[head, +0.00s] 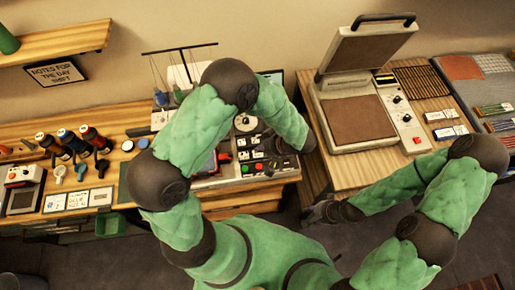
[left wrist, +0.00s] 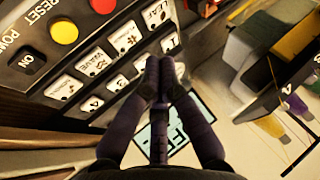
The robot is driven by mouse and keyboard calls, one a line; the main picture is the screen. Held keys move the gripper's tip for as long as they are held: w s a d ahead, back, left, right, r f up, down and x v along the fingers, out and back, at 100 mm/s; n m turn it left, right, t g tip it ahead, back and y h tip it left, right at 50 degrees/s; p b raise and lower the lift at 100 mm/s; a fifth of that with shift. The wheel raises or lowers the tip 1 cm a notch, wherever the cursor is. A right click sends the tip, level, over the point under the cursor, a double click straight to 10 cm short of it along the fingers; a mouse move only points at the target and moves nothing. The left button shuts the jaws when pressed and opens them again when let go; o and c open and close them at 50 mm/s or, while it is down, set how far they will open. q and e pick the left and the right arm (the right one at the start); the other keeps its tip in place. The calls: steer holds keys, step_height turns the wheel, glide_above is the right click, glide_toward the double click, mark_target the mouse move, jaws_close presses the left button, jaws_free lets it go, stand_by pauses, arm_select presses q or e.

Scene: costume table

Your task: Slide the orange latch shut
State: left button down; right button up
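I cannot make out an orange latch in either view; my left arm hides part of the console. The console (head: 232,180) on the left table carries red and green buttons and pale labelled keys. It also shows in the left wrist view (left wrist: 28,85), with a yellow button (left wrist: 64,31), a red button (left wrist: 103,4) and a black ON switch (left wrist: 26,60). My left gripper (left wrist: 160,72) has its fingertips together, with nothing visible between them, over the lower edge of the keys. My right gripper (head: 316,212) is low, between the tables.
A press with a raised lid (head: 365,45) stands on the right table. A thin rack (head: 180,52) stands behind the console. Coloured hanging pieces (left wrist: 255,45) show at right in the wrist view.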

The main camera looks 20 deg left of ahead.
mark_target(232, 153)
arm_select(q)
steer(key=b+x, duration=0.1)
steer(key=x, duration=0.7)
steer(key=shift+s+b, duration=0.1)
steer(key=shift+b, duration=0.2)
steer(key=shift+s+a+r, duration=0.15)
steer(key=shift+s+a, duration=0.4)
steer(key=shift+a, duration=0.35)
steer(key=shift+s+a, duration=0.4)
steer(key=shift+a, duration=0.25)
steer(key=shift+a, duration=0.1)
steer(key=shift+s+a+r+p, duration=0.2)
steer(key=shift+s+a+p, duration=0.2)
steer(key=shift+p, duration=0.35)
steer(key=shift+s+a+f+p, duration=0.2)
steer(key=shift+a+p, duration=0.1)
steer(key=shift+a, duration=0.15)
